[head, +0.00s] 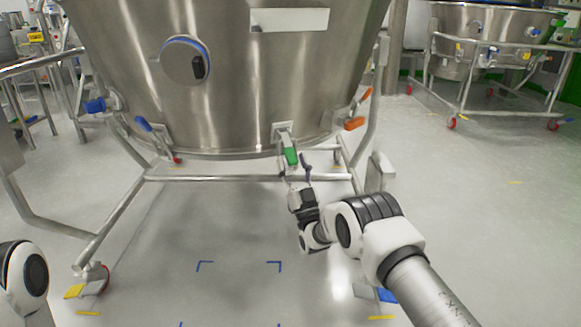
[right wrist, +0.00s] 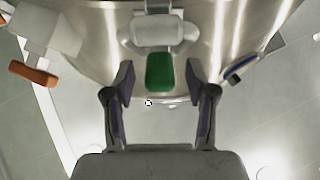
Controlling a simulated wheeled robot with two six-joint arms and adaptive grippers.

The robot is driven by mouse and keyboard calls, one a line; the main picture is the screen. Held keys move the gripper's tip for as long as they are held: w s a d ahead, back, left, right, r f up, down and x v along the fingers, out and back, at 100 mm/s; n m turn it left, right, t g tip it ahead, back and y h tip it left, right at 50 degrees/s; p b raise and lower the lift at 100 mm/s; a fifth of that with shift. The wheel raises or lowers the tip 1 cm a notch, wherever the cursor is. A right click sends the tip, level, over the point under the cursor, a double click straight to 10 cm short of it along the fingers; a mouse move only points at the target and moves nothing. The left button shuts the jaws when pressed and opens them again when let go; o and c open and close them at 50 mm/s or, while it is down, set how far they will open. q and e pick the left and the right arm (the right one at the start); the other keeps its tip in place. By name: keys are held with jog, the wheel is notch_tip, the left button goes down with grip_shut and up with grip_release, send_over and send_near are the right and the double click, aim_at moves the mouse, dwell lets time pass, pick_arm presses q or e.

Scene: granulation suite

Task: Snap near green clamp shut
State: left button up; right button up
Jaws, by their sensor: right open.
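The near green clamp (head: 291,156) hangs on the front lower rim of the large steel vessel (head: 240,105). Its green handle points downward, and a pale metal bracket sits above it. My right gripper (head: 294,166) is open just below and around the handle. In the right wrist view, the green handle (right wrist: 159,73) shows between the two spread fingers of the gripper (right wrist: 159,80), with a gap on each side. I cannot tell whether the handle tip lies between the fingers in depth. My left gripper is out of view.
An orange clamp handle (head: 355,123) is on the rim to the right, and a blue one (head: 143,124) to the left. A steel frame bar (head: 220,178) runs below the vessel. The floor in front is clear, with blue corner marks.

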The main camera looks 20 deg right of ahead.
jog(key=shift+w+r, duration=0.3)
jog(key=shift+w, duration=0.15)
jog(key=shift+w+r, duration=0.25)
jog(key=shift+r, duration=0.15)
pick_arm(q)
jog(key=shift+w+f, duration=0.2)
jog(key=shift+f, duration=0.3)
pick_arm(e)
grip_shut()
